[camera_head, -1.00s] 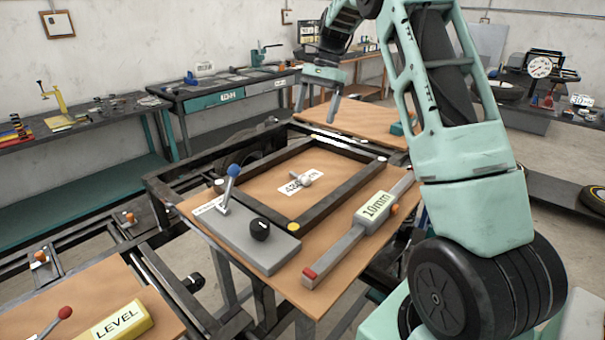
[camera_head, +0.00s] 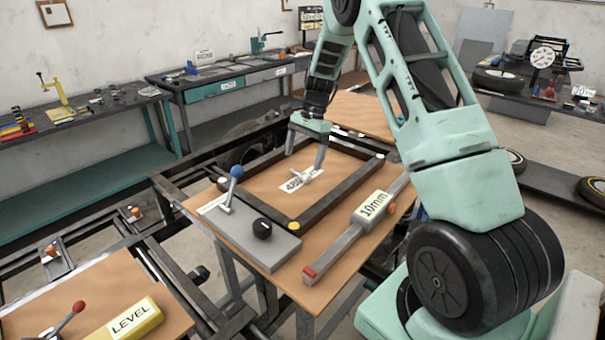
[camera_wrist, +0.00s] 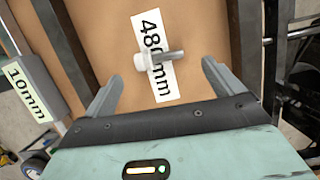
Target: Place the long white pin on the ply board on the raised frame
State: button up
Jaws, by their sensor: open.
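A pale pin with a round head (camera_head: 305,177) lies on a white "480mm" label (camera_head: 289,186) on the ply board (camera_head: 264,194), inside a dark rectangular frame (camera_head: 345,193). In the wrist view the pin (camera_wrist: 160,59) lies across the label (camera_wrist: 149,24). My gripper (camera_head: 304,156) is open above the board. In the wrist view, the fingers of my gripper (camera_wrist: 161,73) are on either side of the pin, nearer the camera. I cannot tell the exact height between fingertips and pin.
A grey plate with a blue-knobbed lever (camera_head: 235,172) and a black knob (camera_head: 262,229) stands at the board's left front.

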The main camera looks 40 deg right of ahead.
aim_at(299, 173)
jog(key=shift+a+p+x, duration=0.2)
jog(key=shift+p+x, duration=0.75)
jog(key=shift+x, duration=1.05)
jog(key=c, duration=1.2)
jog(key=shift+o, duration=0.2)
